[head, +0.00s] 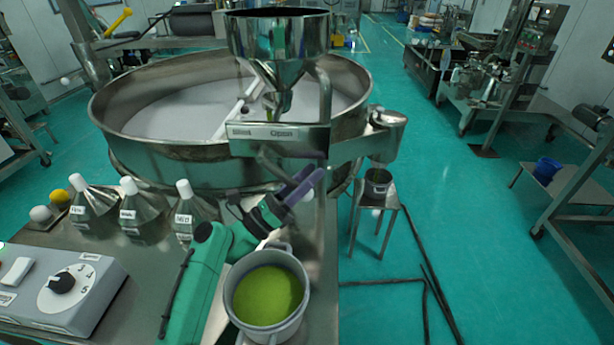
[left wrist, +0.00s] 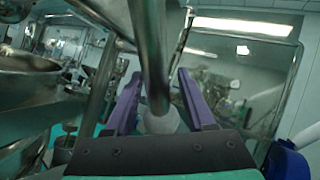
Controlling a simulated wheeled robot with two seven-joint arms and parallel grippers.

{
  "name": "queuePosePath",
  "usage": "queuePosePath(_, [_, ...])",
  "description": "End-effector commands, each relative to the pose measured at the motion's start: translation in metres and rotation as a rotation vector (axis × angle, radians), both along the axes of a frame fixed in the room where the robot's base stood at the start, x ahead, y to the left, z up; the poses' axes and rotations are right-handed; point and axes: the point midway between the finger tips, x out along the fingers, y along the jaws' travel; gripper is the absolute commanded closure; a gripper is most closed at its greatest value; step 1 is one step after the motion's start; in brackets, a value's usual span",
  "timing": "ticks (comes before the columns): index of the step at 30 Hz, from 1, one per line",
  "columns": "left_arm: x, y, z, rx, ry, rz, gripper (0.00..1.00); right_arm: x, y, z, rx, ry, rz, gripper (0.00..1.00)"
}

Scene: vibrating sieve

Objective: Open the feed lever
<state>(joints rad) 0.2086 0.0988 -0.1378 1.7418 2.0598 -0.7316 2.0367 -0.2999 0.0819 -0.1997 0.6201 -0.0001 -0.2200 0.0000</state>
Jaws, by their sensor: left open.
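A steel hopper (head: 277,45) stands over the large round sieve. Below it is a plate (head: 278,132) with a word at its left that looks like "Shut" and "Open" at its right. A metal lever (head: 268,163) hangs below the plate, slanting down toward my left gripper (head: 300,186). In the left wrist view the lever's rod (left wrist: 150,55) ends in a pale round knob (left wrist: 161,122). The purple fingers of my left gripper (left wrist: 158,100) are open, one on each side of the rod and knob. I cannot tell whether they touch it. My right gripper is not in view.
The sieve (head: 130,140) fills the back. Several white-capped funnels (head: 140,205) and a dial box (head: 65,293) stand on the bench at left. A small bucket (head: 377,183) sits on a stool at right.

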Motion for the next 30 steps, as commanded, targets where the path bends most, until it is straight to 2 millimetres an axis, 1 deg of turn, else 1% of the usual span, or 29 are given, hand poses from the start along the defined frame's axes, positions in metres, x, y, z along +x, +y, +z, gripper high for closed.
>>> queuePosePath(7, [-0.001,0.002,-0.003,0.001,0.001,0.0,0.45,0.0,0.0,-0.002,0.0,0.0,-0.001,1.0])
queuePosePath(11, [-0.009,0.013,-0.014,0.002,0.003,0.002,0.45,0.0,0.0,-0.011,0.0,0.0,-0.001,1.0])
queuePosePath(16, [-0.026,0.038,-0.032,0.003,0.001,0.003,0.45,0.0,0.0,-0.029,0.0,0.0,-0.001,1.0])
queuePosePath(19, [-0.038,0.055,-0.028,0.002,0.0,0.002,0.45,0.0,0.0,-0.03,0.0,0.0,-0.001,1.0])
queuePosePath(30, [-0.082,0.117,-0.028,0.003,0.002,0.002,0.45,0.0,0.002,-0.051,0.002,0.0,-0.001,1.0])
